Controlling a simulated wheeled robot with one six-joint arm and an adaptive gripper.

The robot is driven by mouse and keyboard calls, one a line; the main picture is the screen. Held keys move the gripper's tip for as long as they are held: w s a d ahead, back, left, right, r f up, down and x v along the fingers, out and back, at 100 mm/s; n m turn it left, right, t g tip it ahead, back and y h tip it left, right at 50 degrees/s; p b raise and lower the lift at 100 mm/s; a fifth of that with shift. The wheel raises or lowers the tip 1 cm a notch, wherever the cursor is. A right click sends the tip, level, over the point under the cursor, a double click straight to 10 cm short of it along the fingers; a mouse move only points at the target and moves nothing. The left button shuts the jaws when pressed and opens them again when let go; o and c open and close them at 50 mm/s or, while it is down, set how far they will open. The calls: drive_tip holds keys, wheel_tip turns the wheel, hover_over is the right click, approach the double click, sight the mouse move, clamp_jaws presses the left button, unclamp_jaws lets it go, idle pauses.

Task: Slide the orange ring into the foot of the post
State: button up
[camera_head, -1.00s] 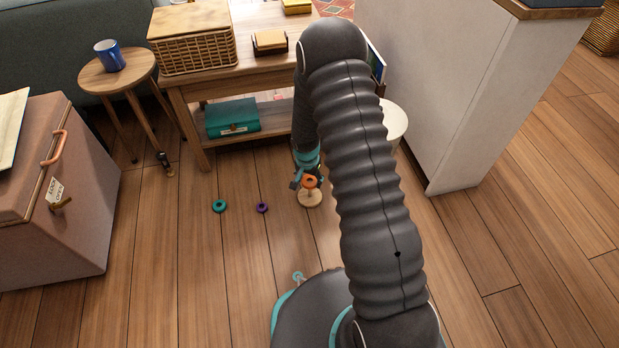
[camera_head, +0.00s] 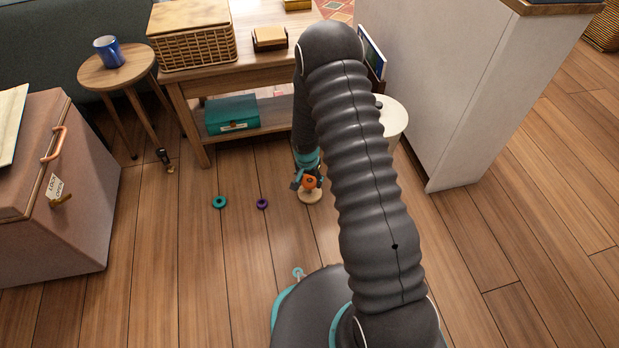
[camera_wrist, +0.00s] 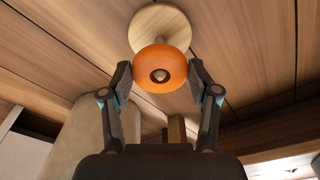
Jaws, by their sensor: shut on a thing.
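The orange ring (camera_wrist: 160,58) is between the two fingers of my gripper (camera_wrist: 160,78) in the wrist view, and they are shut on its sides. The tip of the wooden post (camera_wrist: 160,75) shows inside the ring's hole, so the ring appears to be around or in line with the post.
A teal ring (camera_head: 219,202) and a purple ring (camera_head: 262,204) lie on the floor to the left. A wooden table (camera_head: 189,107) stands behind, a round white-topped stool (camera_head: 394,115) behind right. The floor around the foot is clear.

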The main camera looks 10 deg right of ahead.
sight(309, 193)
drive_tip(key=shift+f, duration=2.7)
drive_tip(key=o, duration=1)
drive_tip(key=r, duration=0.8)
drive_tip(key=s+r, duration=0.1)
drive_tip(key=r, duration=0.3)
drive_tip(key=shift+s+a, duration=0.1)
drive_tip(key=shift+a, duration=0.3)
